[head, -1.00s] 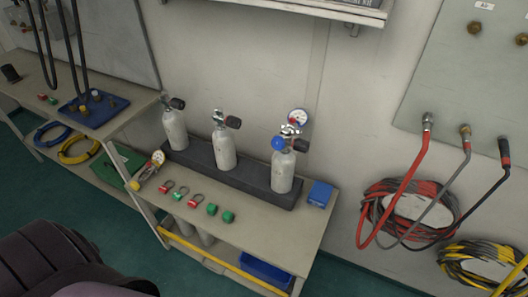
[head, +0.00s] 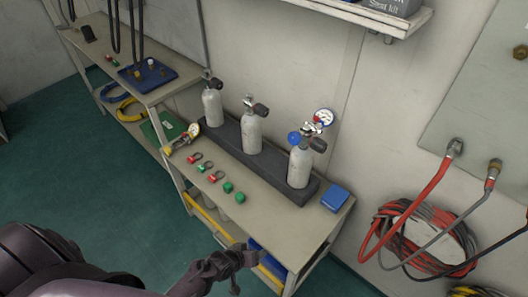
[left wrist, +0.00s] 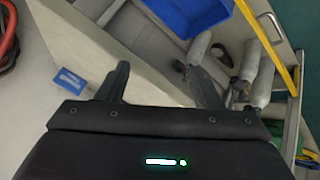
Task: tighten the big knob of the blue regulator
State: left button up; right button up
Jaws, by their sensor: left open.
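The blue regulator sits on the valve of the rightmost grey cylinder (head: 300,166). Its big blue knob (head: 294,138) faces left, and its round white gauge (head: 325,117) stands above and behind. My left gripper (head: 240,259) is at the front of the bench in the head view, below and left of the regulator and well apart from it. In the left wrist view my left gripper (left wrist: 163,80) has its fingers spread with nothing between them. The blue regulator is not clearly visible in that view. My right gripper is not in view.
Two more cylinders (head: 251,134) stand in the dark rack (head: 228,133). A yellow regulator (head: 181,140), several red and green rings and a blue box (head: 335,198) lie on the bench (head: 262,218). A blue bin (left wrist: 190,14) is below. Hoses (head: 420,235) hang at right.

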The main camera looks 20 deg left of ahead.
pick_arm(q)
jog(key=w+r+n+t+h+p, duration=0.1)
jog(key=w+r+t, duration=0.1)
jog(key=w+r, duration=0.45)
jog(key=w+r+n+t+p, duration=0.15)
jog(key=w+r, duration=0.25)
jog(key=r, duration=0.6)
jog(key=n+t+h, duration=0.1)
jog(key=t+h, duration=0.1)
jog(key=t, duration=0.1)
send_near(292, 140)
jog(key=b+x, duration=0.5)
jog(key=x, duration=0.1)
jog(key=shift+f, duration=0.1)
jog(key=shift+w+d, duration=0.1)
jog(key=shift+w, duration=0.15)
jog(key=shift+b+x, duration=0.6)
jog(key=shift+x, duration=1.5)
jog(key=shift+p, duration=0.4)
